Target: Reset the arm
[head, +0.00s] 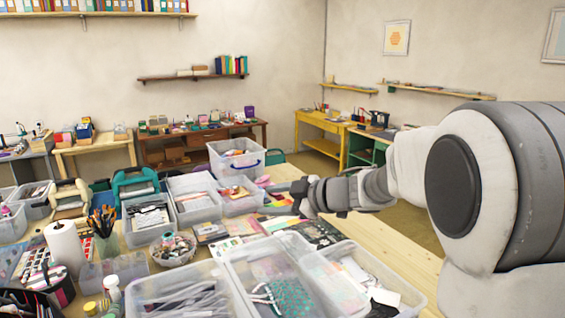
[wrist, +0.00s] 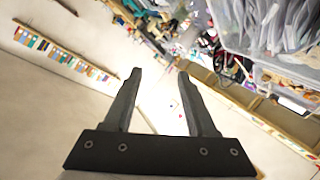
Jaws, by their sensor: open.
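My gripper (wrist: 159,74) shows in the wrist view with its two dark fingers apart and nothing between them. Behind the fingers are pale wall and floor. In the head view my arm comes in from the right, and my gripper (head: 302,196) is at its left end, above the cluttered table (head: 400,255). The gripper looks small and dark there, and its fingers are hard to make out. No stamp inkpad can be told apart for certain in these views.
Clear plastic bins (head: 180,292) full of supplies crowd the table below and left of the gripper. A stacked bin (head: 235,160) stands behind it. A paper roll (head: 64,246) and a basket (head: 174,254) are at the left. The table's right edge is bare wood.

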